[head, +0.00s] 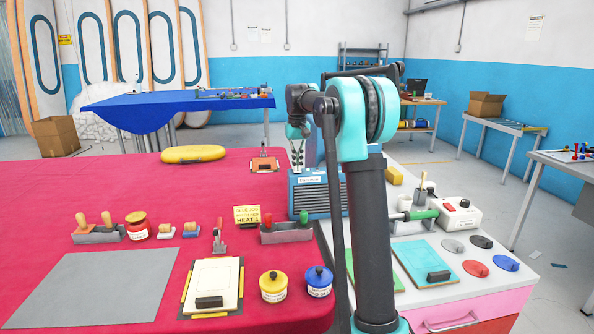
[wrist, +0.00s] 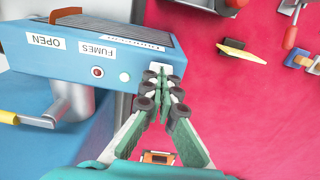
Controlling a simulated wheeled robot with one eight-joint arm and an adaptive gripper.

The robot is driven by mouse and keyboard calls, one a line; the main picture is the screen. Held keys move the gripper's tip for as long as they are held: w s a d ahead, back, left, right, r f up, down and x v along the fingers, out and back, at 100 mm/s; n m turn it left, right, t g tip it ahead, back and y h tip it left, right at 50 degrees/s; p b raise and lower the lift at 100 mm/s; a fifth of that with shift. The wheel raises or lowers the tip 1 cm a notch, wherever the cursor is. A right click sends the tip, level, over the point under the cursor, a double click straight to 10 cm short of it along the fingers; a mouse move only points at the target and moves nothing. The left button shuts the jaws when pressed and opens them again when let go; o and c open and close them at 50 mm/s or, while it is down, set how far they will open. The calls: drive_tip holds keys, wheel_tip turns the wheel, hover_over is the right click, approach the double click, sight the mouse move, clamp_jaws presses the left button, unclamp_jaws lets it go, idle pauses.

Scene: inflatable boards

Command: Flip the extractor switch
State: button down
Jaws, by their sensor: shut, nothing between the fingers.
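The extractor is a blue box (head: 308,196) with a slatted front at the middle of the head view, partly hidden by my arm. In the wrist view the blue box (wrist: 75,52) carries labels reading OPEN and FUMES, a red round light or button (wrist: 97,72) and a pale round one (wrist: 124,77). A small white plate (wrist: 152,67), perhaps the switch, sits at the box's corner, partly hidden by my fingertips. My gripper (wrist: 160,82) is shut and empty at that corner; I cannot tell whether it touches. It also shows above the box in the head view (head: 297,166).
The red table (head: 220,185) holds a yellow board (head: 193,154), a clamp-like orange item (head: 264,164), a tool holder (head: 286,233) and jars. A white bench (head: 500,240) with a grey-white control box (head: 457,214) and coloured discs lies to the right.

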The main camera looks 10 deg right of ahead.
drive_tip(key=shift+f, duration=0.2)
drive_tip(key=shift+r, duration=3.55)
